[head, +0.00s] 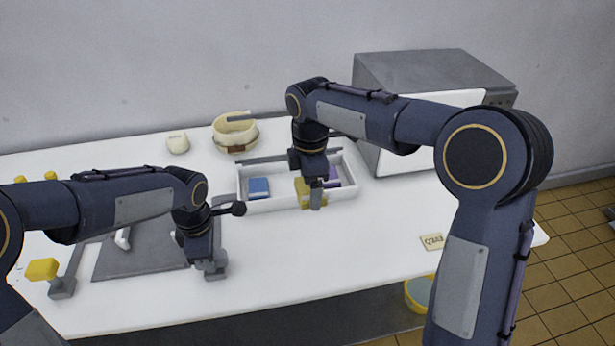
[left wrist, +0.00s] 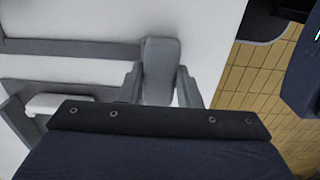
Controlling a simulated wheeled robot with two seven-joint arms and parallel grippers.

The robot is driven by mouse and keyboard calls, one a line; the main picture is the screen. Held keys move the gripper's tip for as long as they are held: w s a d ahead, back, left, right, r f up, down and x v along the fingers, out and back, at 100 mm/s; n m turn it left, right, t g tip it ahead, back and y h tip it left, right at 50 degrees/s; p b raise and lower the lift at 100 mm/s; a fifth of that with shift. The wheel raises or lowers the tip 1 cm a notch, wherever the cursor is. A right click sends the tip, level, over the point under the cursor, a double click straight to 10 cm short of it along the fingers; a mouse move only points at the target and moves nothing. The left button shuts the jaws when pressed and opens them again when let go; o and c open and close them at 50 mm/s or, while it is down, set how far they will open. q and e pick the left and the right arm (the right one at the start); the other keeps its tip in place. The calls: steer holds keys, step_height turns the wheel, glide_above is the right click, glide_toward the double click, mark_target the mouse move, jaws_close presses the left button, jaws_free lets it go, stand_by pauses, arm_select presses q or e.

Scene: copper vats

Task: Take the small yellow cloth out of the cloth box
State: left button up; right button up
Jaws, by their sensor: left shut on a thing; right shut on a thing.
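The cloth box (head: 270,204) is a long white open box at the back middle of the white table. The small yellow cloth (head: 301,188) shows at its front wall, right of centre. My right gripper (head: 316,197) comes down from above and is shut on the yellow cloth at the box's front side; the gripper partly hides it. A blue cloth (head: 258,188) lies in the left part of the box, and a purple cloth (head: 333,177) in the right part. My left gripper (head: 213,266) is shut on a grey rounded piece (left wrist: 161,68) near the table's front.
A grey panel (head: 135,258) lies left of my left gripper. A yellow block (head: 42,268) is at the far left. A cream pot (head: 235,133) and a small cream jar (head: 178,143) stand behind. A big grey box (head: 430,72) is at the back right. A small sign (head: 432,241) lies front right.

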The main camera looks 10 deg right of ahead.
arm_select(q)
steer(key=shift+r, duration=0.2)
arm_select(e)
steer(key=shift+r, duration=0.15)
arm_select(q)
steer(key=shift+r+p, duration=0.7)
steer(key=shift+r, duration=0.1)
arm_select(e)
steer(key=shift+r, duration=0.6)
arm_select(q)
steer(key=o, duration=1.1)
steer(key=shift+c, duration=0.2)
steer(key=shift+r, duration=0.1)
arm_select(e)
steer(key=shift+r+p, duration=0.25)
steer(key=shift+p, duration=0.05)
arm_select(q)
step_height(320, 180, up, 12)
